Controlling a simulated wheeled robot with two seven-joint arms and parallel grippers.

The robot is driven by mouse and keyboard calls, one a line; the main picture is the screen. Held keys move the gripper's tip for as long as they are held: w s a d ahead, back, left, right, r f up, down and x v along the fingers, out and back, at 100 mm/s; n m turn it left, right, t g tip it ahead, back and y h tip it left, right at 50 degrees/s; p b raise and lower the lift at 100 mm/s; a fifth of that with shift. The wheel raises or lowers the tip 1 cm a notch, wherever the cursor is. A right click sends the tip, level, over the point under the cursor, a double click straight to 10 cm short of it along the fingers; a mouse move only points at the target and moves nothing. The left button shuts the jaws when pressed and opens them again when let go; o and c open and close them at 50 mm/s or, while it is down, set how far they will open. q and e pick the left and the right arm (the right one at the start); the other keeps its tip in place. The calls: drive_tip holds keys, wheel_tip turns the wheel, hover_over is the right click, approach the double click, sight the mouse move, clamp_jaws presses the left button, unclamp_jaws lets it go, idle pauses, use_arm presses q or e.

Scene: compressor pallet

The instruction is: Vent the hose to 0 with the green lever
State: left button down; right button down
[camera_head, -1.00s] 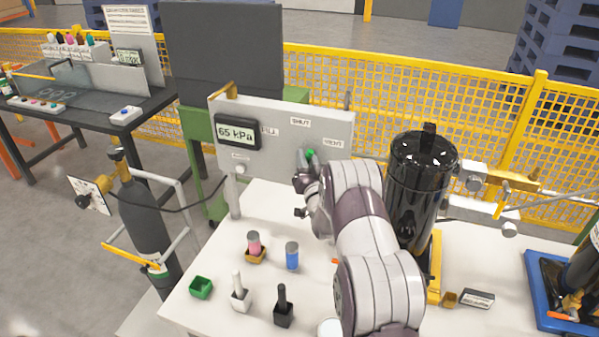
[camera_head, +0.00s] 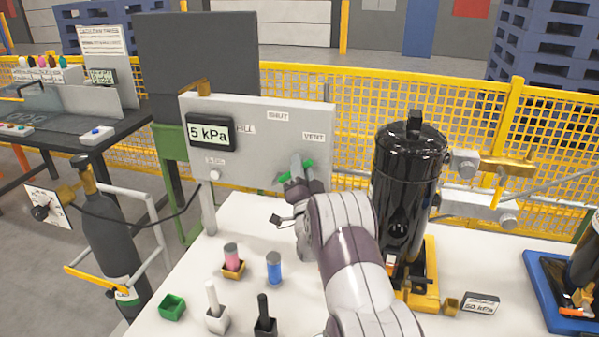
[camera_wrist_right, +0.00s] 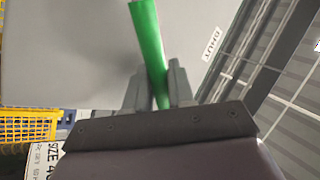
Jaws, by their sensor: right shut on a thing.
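The green lever (camera_head: 309,163) is on the grey panel (camera_head: 245,135), below and left of the VENT label (camera_head: 314,137), pointing toward that label's side. My right gripper (camera_head: 295,172) is at the lever, partly hidden by its own wrist. In the right wrist view the green lever (camera_wrist_right: 148,40) runs down between the two fingers of my right gripper (camera_wrist_right: 158,88), which is shut on it. The panel's display (camera_head: 209,132) reads 5 kPa. My left gripper is not in view.
A black tank (camera_head: 408,190) stands right of my right arm. Pink (camera_head: 231,253) and blue (camera_head: 274,268) cylinders and small cups stand on the white table (camera_head: 240,215). A dark gas cylinder (camera_head: 112,240) with a hose stands left. Yellow mesh fence runs behind.

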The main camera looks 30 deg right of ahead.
drive_tip(key=shift+f, duration=0.1)
drive_tip(key=c, duration=1.1)
unclamp_jaws()
drive_tip(key=shift+s, duration=0.1)
drive_tip(key=b+v, duration=0.2)
drive_tip(key=v, duration=1)
drive_tip(key=shift+s+a+f, duration=0.15)
drive_tip(key=shift+s, duration=0.1)
